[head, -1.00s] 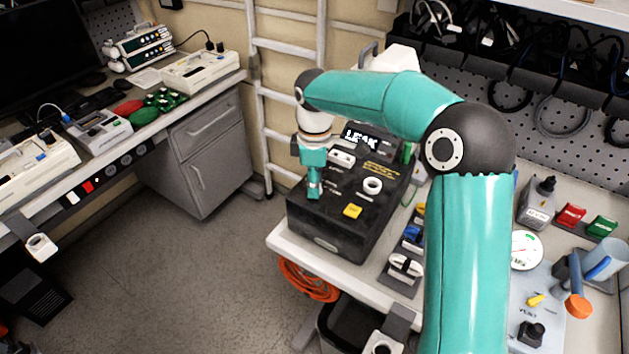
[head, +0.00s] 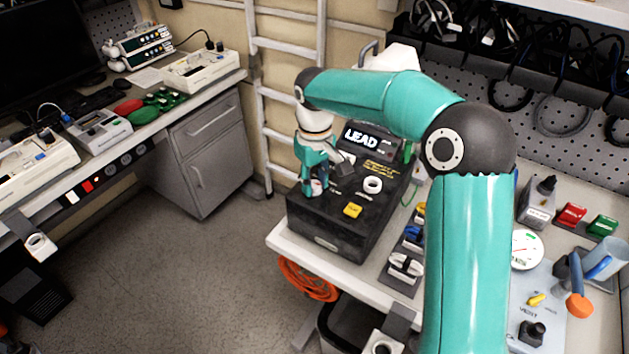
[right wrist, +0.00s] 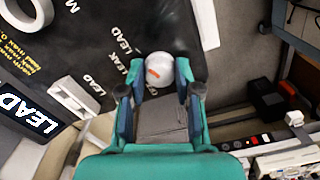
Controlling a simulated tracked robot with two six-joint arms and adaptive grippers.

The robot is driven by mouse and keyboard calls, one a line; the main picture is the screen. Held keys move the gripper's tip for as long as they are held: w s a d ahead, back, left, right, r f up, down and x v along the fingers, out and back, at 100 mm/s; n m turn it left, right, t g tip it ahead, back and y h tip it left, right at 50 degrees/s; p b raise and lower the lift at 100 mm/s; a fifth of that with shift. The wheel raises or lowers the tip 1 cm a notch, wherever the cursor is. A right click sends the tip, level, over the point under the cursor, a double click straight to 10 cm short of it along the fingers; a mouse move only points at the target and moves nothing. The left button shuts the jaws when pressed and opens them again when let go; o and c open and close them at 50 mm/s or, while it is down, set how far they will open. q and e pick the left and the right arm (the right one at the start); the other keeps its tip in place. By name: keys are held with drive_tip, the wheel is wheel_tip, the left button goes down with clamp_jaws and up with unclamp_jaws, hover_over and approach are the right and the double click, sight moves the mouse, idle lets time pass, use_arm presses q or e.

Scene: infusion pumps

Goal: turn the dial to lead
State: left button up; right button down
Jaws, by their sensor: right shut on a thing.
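The black tester box (head: 335,222) stands on the light bench, and its lit display (head: 361,138) reads LEAD. The dial (right wrist: 158,66) is a pale round knob with an orange-red mark, on the black panel beside printed words including LEAD and LEAK. My right gripper (head: 314,188) reaches down over the panel's left side. In the right wrist view its two fingers (right wrist: 159,76) are shut on the dial, one on either side. My left gripper is not in view.
A white ring (head: 372,186) and a yellow button (head: 352,211) sit on the panel right of my gripper. A white bar-shaped part (right wrist: 76,97) is near the display.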

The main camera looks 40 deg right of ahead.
sight(314, 183)
drive_tip(key=shift+r+m, duration=0.1)
drive_tip(key=shift+m, duration=0.2)
drive_tip(key=c, duration=0.8)
unclamp_jaws()
wheel_tip(314, 183, up, 12)
drive_tip(key=shift+f, duration=0.2)
idle(0.4)
